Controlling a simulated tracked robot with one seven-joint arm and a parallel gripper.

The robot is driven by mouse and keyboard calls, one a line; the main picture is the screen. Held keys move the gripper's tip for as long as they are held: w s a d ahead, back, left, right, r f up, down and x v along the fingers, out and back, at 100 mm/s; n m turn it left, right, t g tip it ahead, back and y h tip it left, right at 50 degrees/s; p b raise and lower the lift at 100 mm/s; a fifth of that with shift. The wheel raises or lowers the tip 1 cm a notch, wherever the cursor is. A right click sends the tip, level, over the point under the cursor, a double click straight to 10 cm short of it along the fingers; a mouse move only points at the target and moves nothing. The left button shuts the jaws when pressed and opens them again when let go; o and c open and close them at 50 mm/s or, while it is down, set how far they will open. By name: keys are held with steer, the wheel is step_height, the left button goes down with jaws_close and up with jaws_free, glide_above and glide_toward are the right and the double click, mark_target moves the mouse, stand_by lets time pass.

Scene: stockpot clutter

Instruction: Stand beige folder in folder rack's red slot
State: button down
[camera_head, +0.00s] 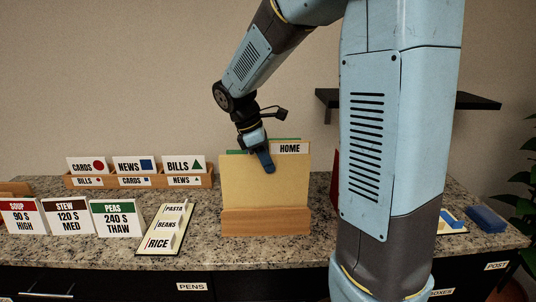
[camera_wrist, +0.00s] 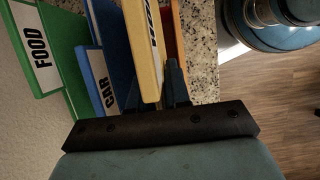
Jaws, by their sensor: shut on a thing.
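The beige folder (camera_head: 262,185), labelled HOME, stands upright in the wooden folder rack (camera_head: 265,222), its lower edge hidden behind the rack's front board. My gripper (camera_head: 266,160) is at the folder's top edge, shut on it. In the wrist view the beige folder (camera_wrist: 143,45) runs up from between my fingers (camera_wrist: 160,90). A narrow red strip (camera_wrist: 180,28) shows beside it, next to the rack's wood; whether the folder's lower edge is in the red slot cannot be told.
A green FOOD folder (camera_wrist: 55,60) and a blue CAR folder (camera_wrist: 100,62) stand behind the beige one. Card racks (camera_head: 140,181) and upright signs (camera_head: 70,218) are at left; a tilted list board (camera_head: 165,228) is nearer the rack.

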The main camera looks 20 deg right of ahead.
steer(key=shift+f, duration=2.05)
steer(key=c, duration=1)
jaws_free()
steer(key=shift+r, duration=0.1)
steer(key=shift+r, duration=3.4)
